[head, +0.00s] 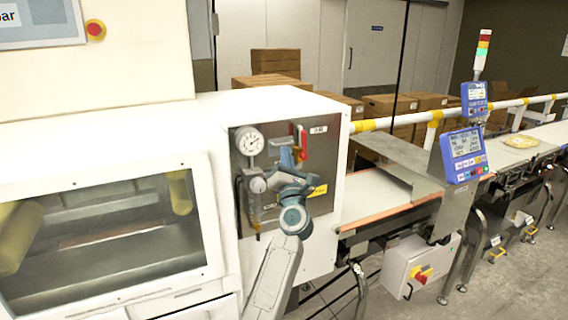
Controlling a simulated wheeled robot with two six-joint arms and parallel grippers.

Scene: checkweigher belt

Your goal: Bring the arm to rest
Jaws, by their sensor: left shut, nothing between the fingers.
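My left arm rises from the bottom of the head view in front of a metal valve panel (318,160) on the white machine. My left gripper (279,143) is at the top of the arm, small in the picture, shut and with nothing held. It shows just left of a red valve handle (303,143) and right of a round pressure gauge (249,140). I cannot tell whether it touches the handle. The arm hides part of the panel's lower fittings. My right gripper is not in view.
A white machine with a window (110,240) fills the left. A conveyor (385,187) with a metal hood and blue display (464,152) runs right. A yellow pack (521,141) lies on the far belt. Cardboard boxes (275,61) stand behind.

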